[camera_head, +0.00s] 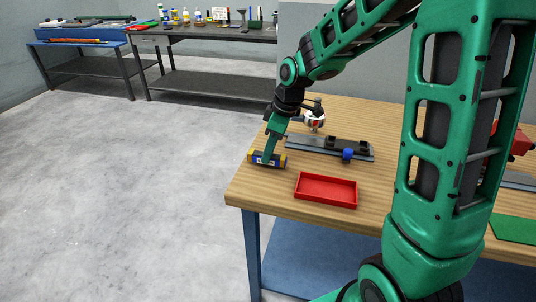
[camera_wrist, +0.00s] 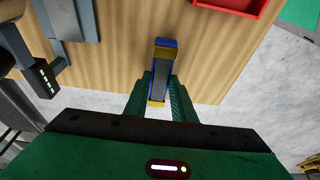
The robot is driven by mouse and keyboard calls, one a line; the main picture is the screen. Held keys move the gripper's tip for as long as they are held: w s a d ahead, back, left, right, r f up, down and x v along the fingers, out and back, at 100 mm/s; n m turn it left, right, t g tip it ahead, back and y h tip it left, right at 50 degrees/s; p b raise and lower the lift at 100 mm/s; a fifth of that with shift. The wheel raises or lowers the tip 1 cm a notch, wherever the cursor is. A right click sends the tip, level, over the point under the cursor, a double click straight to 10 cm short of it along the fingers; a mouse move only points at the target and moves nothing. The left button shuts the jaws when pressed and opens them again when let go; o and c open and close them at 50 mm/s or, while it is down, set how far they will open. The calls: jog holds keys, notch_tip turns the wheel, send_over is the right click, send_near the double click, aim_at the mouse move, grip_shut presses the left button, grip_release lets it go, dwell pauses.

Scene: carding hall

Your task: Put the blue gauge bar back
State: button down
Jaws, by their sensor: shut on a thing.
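The blue gauge bar (camera_head: 279,160) has yellow bands at its ends and lies level near the table's left edge in the head view. In the wrist view the bar (camera_wrist: 162,58) runs forward from between my fingers, showing a grey face, blue sides and a yellow end. My gripper (camera_head: 267,157) points down and is shut on the bar; its fingers also show in the wrist view (camera_wrist: 158,98). I cannot tell whether the bar touches the table. A grey fixture (camera_head: 309,147) with black blocks and a blue knob (camera_head: 347,154) lies to the right.
A shallow, empty red tray (camera_head: 326,203) sits near the front edge of the wooden table (camera_head: 270,191). A dial gauge (camera_head: 314,119) stands behind the fixture. A green mat (camera_head: 515,232) lies at far right. Benches with bottles and tools stand at the back.

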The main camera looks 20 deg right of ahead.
jog(key=shift+f, duration=0.65)
jog(key=c, duration=1.5)
grip_release()
jog(key=v, duration=1.2)
jog(key=s+d+f+m, duration=0.1)
jog(key=s+d+m, duration=0.3)
jog(key=s, duration=0.5)
jog(key=s+d+f+m+g+h, duration=0.1)
jog(key=s+d+m, duration=0.4)
jog(key=s, duration=0.5)
jog(key=s+d+f+m+g+h, duration=0.1)
jog(key=s+d+f+m, duration=0.1)
jog(key=s+d+m, duration=0.3)
jog(key=shift+s+d+f+m, duration=0.1)
jog(key=shift+s+f+m, duration=0.1)
jog(key=shift+s+m, duration=0.9)
jog(key=shift+s+f+m, duration=0.15)
jog(key=shift+s+m, duration=0.35)
jog(key=shift+s, duration=1.05)
